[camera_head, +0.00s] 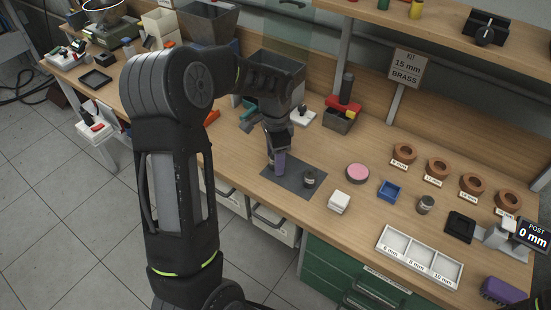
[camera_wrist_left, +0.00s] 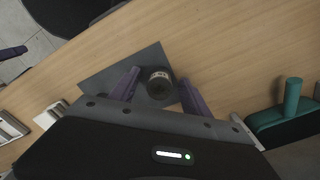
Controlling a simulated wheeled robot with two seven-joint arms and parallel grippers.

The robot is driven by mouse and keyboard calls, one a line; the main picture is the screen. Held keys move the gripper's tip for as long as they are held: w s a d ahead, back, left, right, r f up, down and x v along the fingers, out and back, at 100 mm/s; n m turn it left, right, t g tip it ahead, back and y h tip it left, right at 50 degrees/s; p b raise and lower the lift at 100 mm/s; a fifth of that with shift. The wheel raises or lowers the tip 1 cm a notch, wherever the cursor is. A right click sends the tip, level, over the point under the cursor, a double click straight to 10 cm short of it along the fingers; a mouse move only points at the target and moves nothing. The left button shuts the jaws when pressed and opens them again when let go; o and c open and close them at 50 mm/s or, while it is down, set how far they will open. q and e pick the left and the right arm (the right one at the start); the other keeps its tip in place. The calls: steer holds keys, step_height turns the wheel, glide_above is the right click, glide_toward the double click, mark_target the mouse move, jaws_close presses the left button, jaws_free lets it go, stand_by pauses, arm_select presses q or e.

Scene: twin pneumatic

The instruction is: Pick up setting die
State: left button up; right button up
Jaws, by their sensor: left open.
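A small dark metal cylinder with a pale marked band (camera_head: 310,179), seemingly the setting die, stands on a dark grey mat (camera_head: 289,186). The die (camera_wrist_left: 159,79) also shows in the left wrist view, on the mat (camera_wrist_left: 140,66). My left gripper (camera_head: 278,164) is open and empty, pointing down over the mat, to the left of the die in the head view. In the left wrist view its two purple fingers stand apart, one on each side of the die in the picture. My right gripper is not in view.
A similar metal cylinder (camera_head: 426,204) stands farther right. Near the mat are a white block (camera_head: 339,202), a pink-topped round tin (camera_head: 357,173) and a blue tray (camera_head: 390,191). A white three-part tray (camera_head: 419,258) lies at the front edge. A red-handled tool (camera_head: 344,105) stands behind.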

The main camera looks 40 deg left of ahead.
arm_select(q)
steer(key=shift+c, duration=0.2)
stand_by(0.4)
jaws_close()
stand_by(0.4)
